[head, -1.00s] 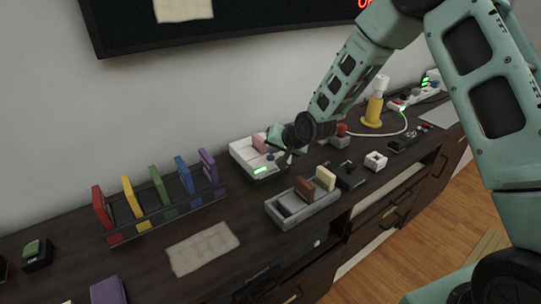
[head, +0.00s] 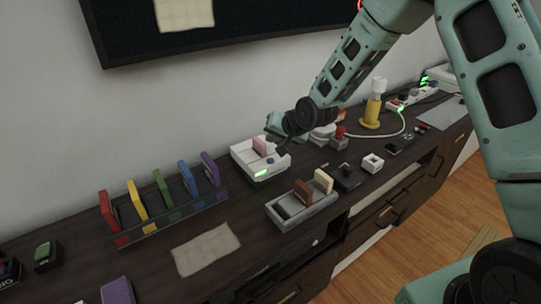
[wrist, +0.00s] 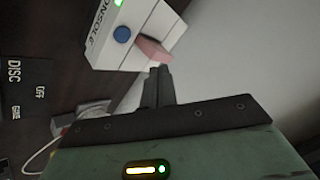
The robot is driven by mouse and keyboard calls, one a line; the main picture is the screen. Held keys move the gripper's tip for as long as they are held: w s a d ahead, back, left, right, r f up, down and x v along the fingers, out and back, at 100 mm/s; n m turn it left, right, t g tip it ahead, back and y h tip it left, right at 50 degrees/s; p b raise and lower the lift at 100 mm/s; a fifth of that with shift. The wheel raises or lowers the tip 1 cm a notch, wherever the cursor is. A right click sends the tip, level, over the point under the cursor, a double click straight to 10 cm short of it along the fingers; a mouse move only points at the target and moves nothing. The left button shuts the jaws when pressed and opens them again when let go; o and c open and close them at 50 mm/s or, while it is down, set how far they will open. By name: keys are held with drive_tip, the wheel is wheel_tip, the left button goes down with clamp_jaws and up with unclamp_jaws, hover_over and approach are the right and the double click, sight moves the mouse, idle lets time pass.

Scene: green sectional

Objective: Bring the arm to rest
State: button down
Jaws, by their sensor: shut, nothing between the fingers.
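My gripper (head: 279,136) is above the dark sideboard, behind and beside the white console (head: 244,156). In the wrist view my gripper (wrist: 160,72) has its fingers together with nothing between them. The console shows there with a blue button and a green light (wrist: 118,30). A pink cartridge (head: 260,147) stands in the console's top; it also shows in the wrist view (wrist: 153,49), close to the fingertips in the picture. I cannot tell how far apart they are.
A rack (head: 165,219) of several coloured cartridges stands at left. A grey tray (head: 315,212) with brown and cream cartridges stands in front of the console. A yellow-based lamp (head: 371,112) and cable are at right. The cloth (head: 206,249) lies flat near the front edge.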

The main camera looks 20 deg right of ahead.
drive_tip(key=shift+r, duration=0.15)
drive_tip(key=s+a+r+n+g, duration=0.25)
drive_tip(key=s+a+r, duration=0.2)
drive_tip(key=s, duration=0.55)
drive_tip(key=s+a+r+n+g, duration=0.25)
drive_tip(key=s+a+n, duration=0.2)
drive_tip(key=s, duration=0.65)
drive_tip(key=s+d+r+n+g+h, duration=0.1)
drive_tip(key=s+r+n, duration=0.1)
drive_tip(key=s, duration=0.8)
drive_tip(key=s+d+r+n+g+h, duration=0.1)
drive_tip(key=s+n+g+h, duration=0.1)
drive_tip(key=s, duration=0.8)
drive_tip(key=shift+s+d+r+n, duration=0.2)
drive_tip(key=shift+r+n, duration=0.2)
